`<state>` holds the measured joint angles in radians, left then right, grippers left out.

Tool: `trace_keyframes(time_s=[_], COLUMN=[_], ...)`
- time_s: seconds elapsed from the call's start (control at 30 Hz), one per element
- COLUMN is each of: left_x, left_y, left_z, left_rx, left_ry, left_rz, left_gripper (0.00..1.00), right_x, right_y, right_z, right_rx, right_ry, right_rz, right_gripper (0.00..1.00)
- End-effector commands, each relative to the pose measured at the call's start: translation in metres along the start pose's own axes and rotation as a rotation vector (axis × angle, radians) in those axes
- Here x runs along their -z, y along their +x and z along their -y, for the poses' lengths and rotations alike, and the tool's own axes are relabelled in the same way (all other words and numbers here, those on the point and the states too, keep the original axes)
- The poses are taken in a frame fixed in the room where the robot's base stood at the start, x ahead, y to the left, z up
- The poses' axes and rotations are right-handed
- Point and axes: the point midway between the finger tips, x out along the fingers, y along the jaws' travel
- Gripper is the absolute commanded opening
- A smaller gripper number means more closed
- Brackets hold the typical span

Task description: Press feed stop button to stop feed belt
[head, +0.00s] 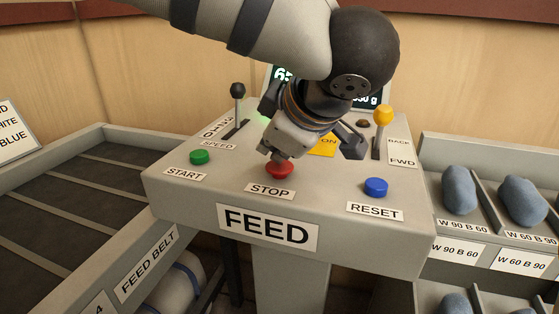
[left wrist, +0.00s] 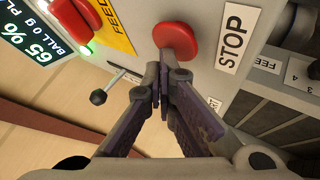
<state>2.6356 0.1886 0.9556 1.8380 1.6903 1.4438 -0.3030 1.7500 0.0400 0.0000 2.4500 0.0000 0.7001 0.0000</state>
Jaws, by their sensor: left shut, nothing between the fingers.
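The red STOP button (head: 280,170) stands at the front middle of the grey FEED console (head: 200,222), behind its STOP label (head: 270,190). My left gripper (head: 277,157) is shut and empty, its fingertips pointing down at the red button and overlapping its far edge in the head view. The red button also shows in the left wrist view (left wrist: 176,40), just beyond the closed fingertips (left wrist: 160,68). I cannot tell whether the fingertips touch it. The feed belt (head: 85,185) lies at the left. My right gripper is not in view.
A green START button (head: 199,157) and a blue RESET button (head: 376,187) flank the red one. A black-knobbed SPEED lever (head: 238,92) and a yellow-knobbed lever (head: 383,116) stand behind. A display (head: 375,98) is partly hidden by my arm. Blue-grey pillows (head: 459,190) lie in bins at right.

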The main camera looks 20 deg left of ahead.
Motion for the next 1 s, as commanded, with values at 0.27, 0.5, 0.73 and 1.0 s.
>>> trace_keyframes(time_s=[0.27,0.5,0.73,1.0], left_x=[-0.002,-0.002,0.004,0.008], left_y=[0.002,0.002,-0.005,-0.011], left_z=[0.002,0.002,-0.004,-0.008], left_rx=[0.002,0.002,0.0,0.001], left_ry=[0.002,0.002,0.0,0.001], left_rz=[0.001,0.001,0.0,0.001], left_gripper=[0.0,0.0,0.0,0.0], right_x=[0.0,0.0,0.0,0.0], right_y=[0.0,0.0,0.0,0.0], right_z=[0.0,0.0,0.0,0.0], right_rx=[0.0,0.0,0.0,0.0], right_ry=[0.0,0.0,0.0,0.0], right_rz=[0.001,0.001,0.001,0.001], right_gripper=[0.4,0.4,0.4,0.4])
